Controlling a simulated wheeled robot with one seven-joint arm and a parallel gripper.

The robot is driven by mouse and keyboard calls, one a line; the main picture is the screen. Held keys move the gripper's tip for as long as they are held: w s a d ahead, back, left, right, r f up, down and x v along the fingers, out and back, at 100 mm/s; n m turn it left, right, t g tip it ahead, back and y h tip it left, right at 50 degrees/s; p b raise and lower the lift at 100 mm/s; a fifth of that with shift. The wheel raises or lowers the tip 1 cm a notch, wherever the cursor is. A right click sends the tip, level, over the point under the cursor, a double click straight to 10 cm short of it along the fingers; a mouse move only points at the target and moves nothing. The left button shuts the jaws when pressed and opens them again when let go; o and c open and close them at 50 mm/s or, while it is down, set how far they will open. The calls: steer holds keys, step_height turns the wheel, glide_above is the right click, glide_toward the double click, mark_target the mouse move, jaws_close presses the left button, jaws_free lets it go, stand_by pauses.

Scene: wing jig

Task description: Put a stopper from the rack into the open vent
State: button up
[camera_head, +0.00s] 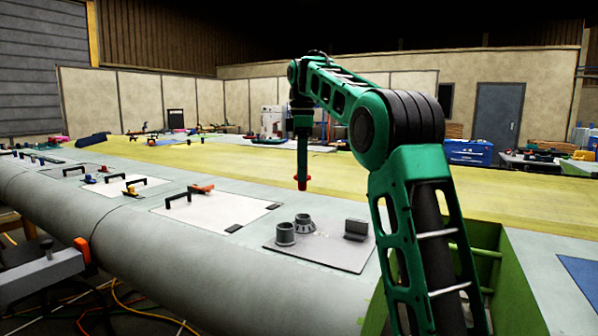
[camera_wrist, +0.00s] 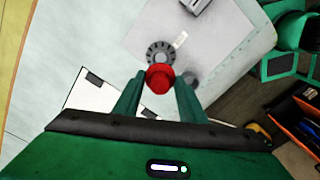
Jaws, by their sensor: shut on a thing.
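My gripper (camera_head: 303,172) is shut on a red stopper (camera_head: 303,183) and holds it upright above the work surface. In the wrist view the stopper (camera_wrist: 160,78) sits between the two green fingers. Two grey round fittings stand on a grey plate (camera_head: 330,254): a plain cylinder (camera_head: 285,235) and a flared collar (camera_head: 305,225). In the wrist view a dark notched ring (camera_wrist: 158,52) shows just beyond the stopper, partly covered by it. A grey round fitting (camera_wrist: 191,77) is partly hidden by the right finger. I cannot make out the rack.
A dark grey block (camera_head: 356,229) stands on the plate's right side. White panels with black handles (camera_head: 215,210) lie to the left on the long grey wing. A yellow surface (camera_head: 420,205) spreads behind. The air around the stopper looks clear.

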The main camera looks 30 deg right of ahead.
mark_target(303, 189)
steer(key=shift+f, duration=3.45)
steer(key=shift+s+d+f, duration=0.1)
steer(key=shift+d+f, duration=0.05)
steer(key=shift+f, duration=0.05)
steer(key=shift+f, duration=1.75)
steer(key=o, duration=1.1)
step_height(303, 189, up, 11)
steer(key=shift+f, duration=0.1)
